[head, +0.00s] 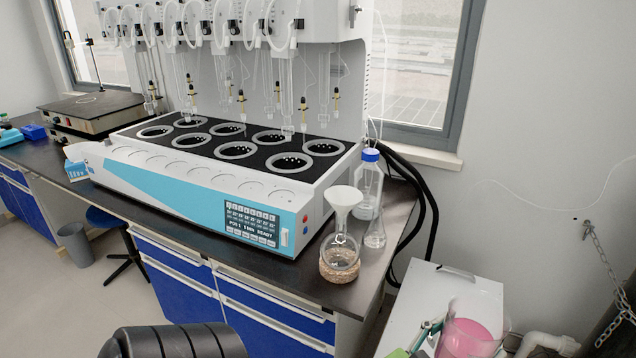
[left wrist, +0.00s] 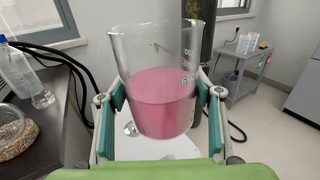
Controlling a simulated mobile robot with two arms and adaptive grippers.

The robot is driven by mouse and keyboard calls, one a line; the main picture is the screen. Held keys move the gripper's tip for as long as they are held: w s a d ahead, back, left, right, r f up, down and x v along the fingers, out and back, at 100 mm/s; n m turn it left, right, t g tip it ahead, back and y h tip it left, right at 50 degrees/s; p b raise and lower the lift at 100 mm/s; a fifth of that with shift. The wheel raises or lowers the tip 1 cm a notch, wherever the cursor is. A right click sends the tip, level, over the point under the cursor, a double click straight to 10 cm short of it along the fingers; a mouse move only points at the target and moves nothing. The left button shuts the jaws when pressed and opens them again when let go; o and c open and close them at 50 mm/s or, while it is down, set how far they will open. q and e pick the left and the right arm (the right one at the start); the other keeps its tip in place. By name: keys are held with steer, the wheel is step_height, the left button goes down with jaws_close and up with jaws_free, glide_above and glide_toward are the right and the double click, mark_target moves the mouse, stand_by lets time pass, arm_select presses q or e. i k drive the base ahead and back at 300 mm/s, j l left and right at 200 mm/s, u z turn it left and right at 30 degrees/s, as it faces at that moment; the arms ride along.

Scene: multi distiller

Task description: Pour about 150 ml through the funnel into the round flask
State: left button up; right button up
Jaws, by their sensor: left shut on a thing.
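A beaker with pink liquid (head: 467,335) is at the bottom right of the head view, cut by the frame edge. My left gripper (head: 462,345) is shut around its sides. In the left wrist view the beaker (left wrist: 155,95) is upright between the two fingers, about half full. The round flask (head: 340,256) sits on a cork ring (head: 338,272) at the bench's front right corner. The white funnel (head: 344,198) stands in its neck. The beaker is right of the flask and apart from it. My right gripper is not in view.
A blue-capped bottle (head: 368,190) and a small conical flask (head: 375,236) stand close behind and right of the round flask. The large distiller (head: 180,190) fills the bench to the left. Black hoses (head: 425,190) hang behind. A white surface (head: 425,300) lies below the beaker.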

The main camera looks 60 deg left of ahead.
mark_target(343, 199)
steer(key=k+j, duration=0.2)
steer(key=j, duration=0.2)
steer(key=k+j, duration=0.2)
steer(key=j, duration=0.2)
steer(key=k+j, duration=0.2)
steer(key=j, duration=0.2)
steer(key=k+j, duration=0.2)
steer(key=j, duration=0.2)
